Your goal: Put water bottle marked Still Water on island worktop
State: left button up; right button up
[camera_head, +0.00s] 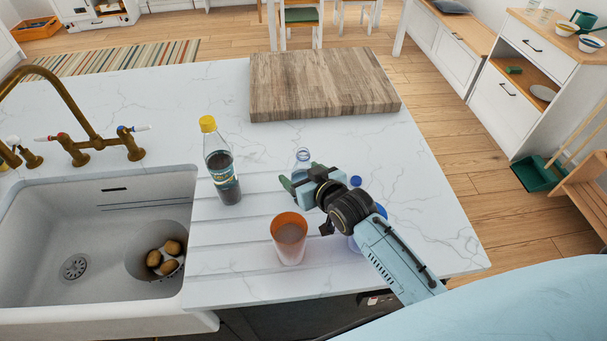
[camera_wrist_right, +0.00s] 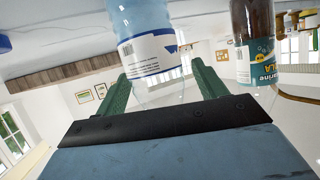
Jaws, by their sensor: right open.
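A clear water bottle (camera_head: 302,158) stands upright on the white marble worktop (camera_head: 215,85), partly hidden by my right gripper (camera_head: 302,180). In the right wrist view this bottle (camera_wrist_right: 152,45) has a white and blue label with a barcode; I cannot read "Still Water" on it. My left gripper is not in view.
A dark bottle with a yellow cap (camera_head: 222,165) stands left of the gripper, and it shows in the wrist view (camera_wrist_right: 258,45). An orange cup (camera_head: 289,240) is in front. A wooden board (camera_head: 320,85) lies behind. A sink (camera_head: 60,230) holding several potatoes is left. The worktop's right side is clear.

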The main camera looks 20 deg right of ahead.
jog(key=shift+r, duration=0.2)
jog(key=v, duration=1.2)
